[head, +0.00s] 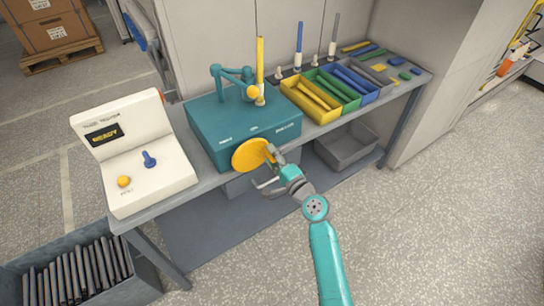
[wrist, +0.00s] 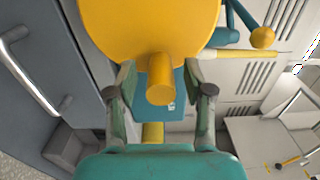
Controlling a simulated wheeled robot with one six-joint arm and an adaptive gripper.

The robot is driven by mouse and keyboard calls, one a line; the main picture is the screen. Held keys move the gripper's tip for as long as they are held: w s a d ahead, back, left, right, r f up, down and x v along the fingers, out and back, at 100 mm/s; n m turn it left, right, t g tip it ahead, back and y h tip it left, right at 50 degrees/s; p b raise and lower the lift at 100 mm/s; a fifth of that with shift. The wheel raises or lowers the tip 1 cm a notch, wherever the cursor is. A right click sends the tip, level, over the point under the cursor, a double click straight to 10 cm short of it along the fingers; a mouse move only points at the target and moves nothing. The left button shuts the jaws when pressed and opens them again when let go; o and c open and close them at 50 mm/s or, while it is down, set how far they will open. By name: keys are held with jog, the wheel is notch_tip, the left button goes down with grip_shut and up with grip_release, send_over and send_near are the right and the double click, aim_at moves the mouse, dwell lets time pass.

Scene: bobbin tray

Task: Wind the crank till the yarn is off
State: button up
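The crank is a yellow disc (head: 250,155) on the front of the teal winder box (head: 222,132); the disc fills the top of the wrist view (wrist: 150,25). Its yellow handle knob (wrist: 160,78) sticks out toward my gripper. My gripper (wrist: 160,82) is open, its fingers on either side of the knob with a visible gap at each side. In the head view my gripper (head: 268,168) is at the disc's lower right. A tall bobbin with yellow yarn (head: 260,65) stands upright on the box, beside the teal arm with a yellow ball (head: 253,92).
A white control console (head: 145,160) with a display reading READY stands left. Yellow, green and blue bins (head: 297,108) with bobbins lie right of the box, with upright spindles behind. A grey bin (head: 345,158) is below the bench. A crate of dark rods (head: 125,295) stands lower left.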

jog(key=v, duration=1.2)
jog(key=w+a+n, duration=0.2)
jog(key=w+n, duration=0.1)
jog(key=n, duration=0.3)
jog(key=w+a+n, duration=0.2)
jog(key=w+n, duration=0.1)
jog(key=n, duration=0.3)
jog(key=w+a+n, duration=0.2)
jog(key=w+n, duration=0.1)
jog(key=n, duration=0.3)
jog(key=shift+w+a+f, duration=0.1)
jog(key=shift+w, duration=0.05)
dwell(0.4)
grip_shut()
